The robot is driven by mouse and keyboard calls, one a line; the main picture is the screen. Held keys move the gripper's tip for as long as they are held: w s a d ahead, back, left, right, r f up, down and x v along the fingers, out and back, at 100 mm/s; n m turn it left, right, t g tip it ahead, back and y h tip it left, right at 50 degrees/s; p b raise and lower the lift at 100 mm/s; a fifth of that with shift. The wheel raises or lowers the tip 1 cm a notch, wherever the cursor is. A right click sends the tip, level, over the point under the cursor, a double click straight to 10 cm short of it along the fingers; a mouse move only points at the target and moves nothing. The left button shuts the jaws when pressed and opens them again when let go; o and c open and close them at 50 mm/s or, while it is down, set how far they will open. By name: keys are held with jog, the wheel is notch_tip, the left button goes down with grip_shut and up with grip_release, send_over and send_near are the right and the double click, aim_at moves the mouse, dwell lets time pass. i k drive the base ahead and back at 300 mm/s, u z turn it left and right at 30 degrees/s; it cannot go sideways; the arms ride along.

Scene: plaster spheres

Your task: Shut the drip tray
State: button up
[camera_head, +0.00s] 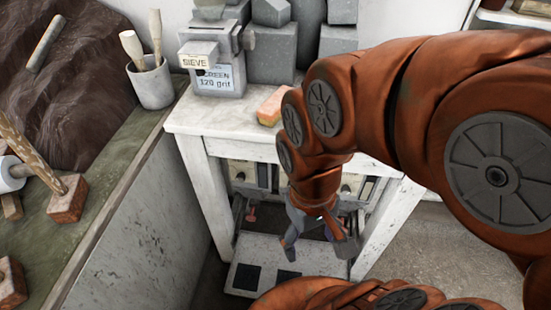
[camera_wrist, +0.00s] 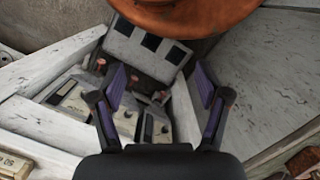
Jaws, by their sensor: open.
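What looks like the drip tray is a pale grey panel (camera_head: 268,252) with dark square patches, low at the front of the white stand. It reaches forward out of the opening under the top, so it stands open. In the wrist view the panel (camera_wrist: 128,42) lies beyond my fingers, its dark squares at the far edge. My gripper (camera_head: 317,246) is open and empty, pointing down above the panel. In the wrist view its purple-padded fingers (camera_wrist: 160,84) are spread apart with nothing between them. My arm hides part of the opening and the panel's right side.
The white stand (camera_head: 212,116) has legs on both sides of the opening. An orange-and-pink sponge (camera_head: 271,107) and a grey sieve box (camera_head: 217,80) are on top. A bench (camera_head: 140,215) with brushes in a pot (camera_head: 151,85) is at the left. Floor is clear at the right.

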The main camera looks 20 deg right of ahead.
aim_at(259, 263)
jog(key=u, duration=0.25)
jog(key=k, duration=0.75)
jog(key=z, duration=0.55)
jog(key=k, duration=0.5)
jog(key=u, duration=0.55)
